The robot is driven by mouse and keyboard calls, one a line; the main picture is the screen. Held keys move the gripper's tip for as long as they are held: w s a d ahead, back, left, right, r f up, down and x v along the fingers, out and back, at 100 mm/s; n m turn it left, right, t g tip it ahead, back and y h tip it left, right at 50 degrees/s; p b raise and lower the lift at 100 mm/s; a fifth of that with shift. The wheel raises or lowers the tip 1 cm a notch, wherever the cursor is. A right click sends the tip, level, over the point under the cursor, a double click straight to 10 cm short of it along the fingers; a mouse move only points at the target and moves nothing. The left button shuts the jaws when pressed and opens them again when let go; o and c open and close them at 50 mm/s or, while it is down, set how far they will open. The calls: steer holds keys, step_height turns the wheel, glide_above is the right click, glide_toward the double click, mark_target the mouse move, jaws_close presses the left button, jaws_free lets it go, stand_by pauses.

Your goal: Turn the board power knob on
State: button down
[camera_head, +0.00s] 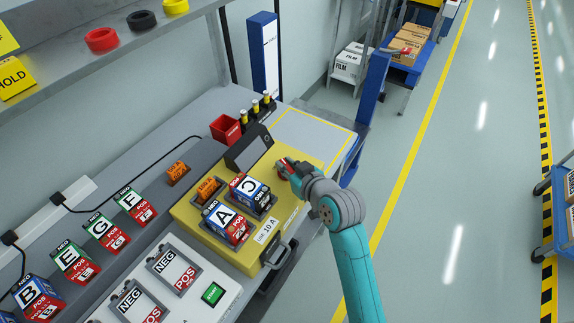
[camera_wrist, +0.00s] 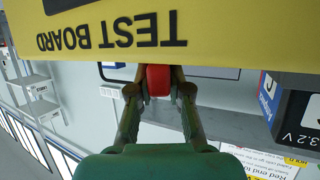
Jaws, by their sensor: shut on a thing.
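The yellow test board (camera_head: 235,254) lies on the bench in the head view. It holds battery blocks marked A (camera_head: 225,220) and C (camera_head: 250,188) and an orange block (camera_head: 207,190). In the wrist view the board (camera_wrist: 245,40) fills the top, with its lettering upside down. A red knob (camera_wrist: 158,78) sits at the board's edge there. My gripper (camera_wrist: 159,90) has a finger on each side of the knob and is shut on it. In the head view my gripper (camera_head: 287,170) is at the board's far right corner and mostly covers the knob. The knob's setting cannot be read.
A dark sloped display box (camera_head: 248,148) stands behind the board, close to my gripper. A red bin (camera_head: 225,128) is farther back. The aisle floor (camera_head: 470,160) on the right is clear.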

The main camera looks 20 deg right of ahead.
steer(key=shift+m+h, duration=1)
steer(key=shift+h, duration=0.2)
steer(key=c, duration=1.1)
jaws_free()
steer(key=v, duration=1.2)
steer(key=shift+a, duration=0.15)
steer(key=shift+s+f, duration=0.1)
steer(key=shift+f, duration=0.05)
